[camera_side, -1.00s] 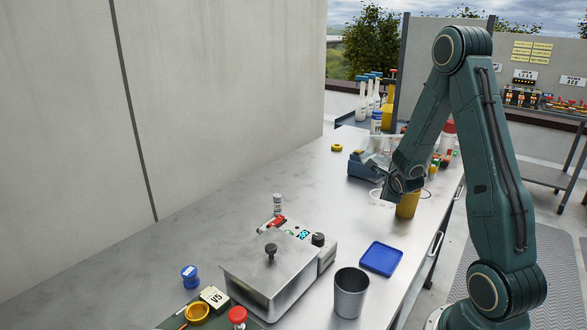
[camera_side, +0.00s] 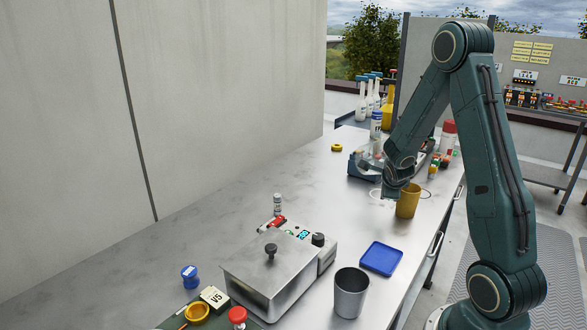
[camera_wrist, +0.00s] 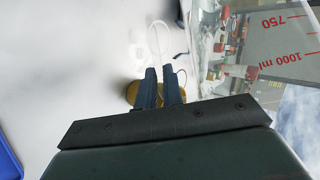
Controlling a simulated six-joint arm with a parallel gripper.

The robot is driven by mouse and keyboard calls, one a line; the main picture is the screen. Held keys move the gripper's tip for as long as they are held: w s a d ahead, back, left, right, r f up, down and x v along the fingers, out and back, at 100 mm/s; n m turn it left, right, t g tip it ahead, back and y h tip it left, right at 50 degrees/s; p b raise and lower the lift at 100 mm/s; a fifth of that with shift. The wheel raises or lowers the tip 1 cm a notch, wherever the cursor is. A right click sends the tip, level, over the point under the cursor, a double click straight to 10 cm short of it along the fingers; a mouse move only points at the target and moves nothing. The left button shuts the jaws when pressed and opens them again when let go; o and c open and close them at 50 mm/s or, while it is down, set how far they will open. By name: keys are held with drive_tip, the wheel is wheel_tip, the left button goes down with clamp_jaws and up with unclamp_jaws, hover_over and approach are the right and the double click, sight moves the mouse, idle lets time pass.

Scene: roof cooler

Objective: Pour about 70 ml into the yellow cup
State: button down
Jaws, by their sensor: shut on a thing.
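The yellow cup (camera_side: 408,204) stands upright on the metal table in the side view. In the wrist view, part of it shows behind the fingers (camera_wrist: 131,92). My gripper (camera_side: 388,192) is just left of the cup in the side view. In the wrist view my gripper (camera_wrist: 160,92) has its dark fingers close together, shut. A clear jug with red marks at 750 and 1000 ml (camera_wrist: 285,45) fills the right of the wrist view. My arm hides much of the jug in the side view. How it is gripped, its liquid level and the cup's inside are unclear.
A blue tray (camera_side: 381,258), a metal cup (camera_side: 350,292) and a steel box unit (camera_side: 268,275) are nearer the camera. A blue holder (camera_side: 361,167) and bottles stand behind. The left of the table is mostly clear.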

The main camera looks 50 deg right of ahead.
sight(379, 187)
drive_tip(key=shift+r, duration=0.35)
drive_tip(key=shift+s+r+n+g+y, duration=0.2)
drive_tip(key=shift+r+n+g+y, duration=0.15)
drive_tip(key=shift+g, duration=0.25)
drive_tip(key=shift+r+g, duration=0.2)
drive_tip(key=shift+g, duration=0.1)
idle(1.7)
drive_tip(key=shift+w+d+f+n+g+y+b, duration=0.2)
drive_tip(key=shift+w+n+g+b, duration=0.4)
drive_tip(key=shift+g, duration=0.75)
drive_tip(key=shift+w+d+r+n+g+y+b, duration=0.25)
drive_tip(key=shift+w+n+g+b, duration=0.4)
drive_tip(key=shift+g, duration=0.75)
drive_tip(key=shift+w+a+f+n+g+y+b, duration=0.15)
drive_tip(key=shift+w+n+g+y+b, duration=0.4)
drive_tip(key=shift+g, duration=0.8)
drive_tip(key=shift+s+d+n+h, duration=0.1)
drive_tip(key=shift+n+h, duration=0.15)
